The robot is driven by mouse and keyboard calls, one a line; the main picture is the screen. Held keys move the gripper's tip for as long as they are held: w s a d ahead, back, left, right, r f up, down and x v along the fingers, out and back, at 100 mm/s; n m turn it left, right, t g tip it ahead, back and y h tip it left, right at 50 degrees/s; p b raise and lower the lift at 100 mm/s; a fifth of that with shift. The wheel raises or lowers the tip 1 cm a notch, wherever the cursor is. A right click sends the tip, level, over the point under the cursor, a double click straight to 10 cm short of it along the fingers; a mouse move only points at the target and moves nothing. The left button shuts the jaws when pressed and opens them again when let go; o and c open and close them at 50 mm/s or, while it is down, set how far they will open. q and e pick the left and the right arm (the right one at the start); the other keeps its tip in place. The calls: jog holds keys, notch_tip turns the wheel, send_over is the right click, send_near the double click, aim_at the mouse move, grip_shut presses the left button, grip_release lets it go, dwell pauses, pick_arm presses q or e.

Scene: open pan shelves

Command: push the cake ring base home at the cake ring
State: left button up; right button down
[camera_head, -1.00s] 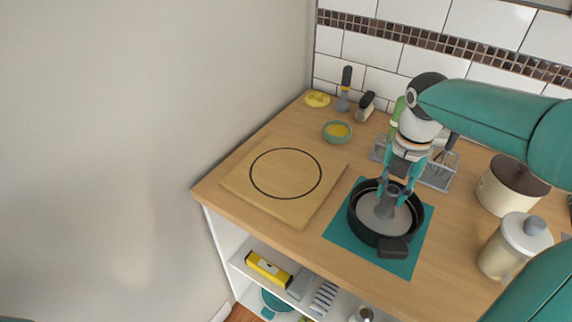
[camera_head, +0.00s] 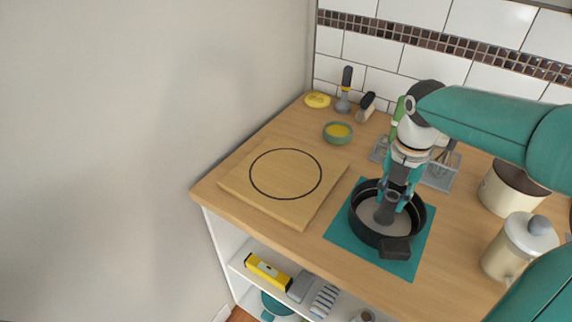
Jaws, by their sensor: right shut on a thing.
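The cake ring (camera_head: 390,238) is a black round ring with a dark block-like clasp (camera_head: 396,248) at its front. It stands on a teal mat (camera_head: 344,234) on the counter. The cake ring base (camera_head: 371,216) shows as a grey disc inside the ring; whether it is fully seated I cannot tell. My right gripper (camera_head: 388,206) reaches down into the ring from above. It is shut on a grey upright part (camera_head: 384,214) at the middle of the base, partly hidden by the fingers. My left gripper is not in view.
A wooden board (camera_head: 285,173) with a drawn circle lies left of the mat. A green bowl (camera_head: 338,138), a grey rack (camera_head: 440,176), a cream pot (camera_head: 500,192) and a lidded jar (camera_head: 515,254) stand around. Shelves below hold a yellow level (camera_head: 268,271).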

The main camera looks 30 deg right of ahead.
jog(key=c, duration=0.7)
grip_release()
jog(key=shift+r, duration=0.15)
jog(key=shift+r+p, duration=3.6)
jog(key=shift+r, duration=0.3)
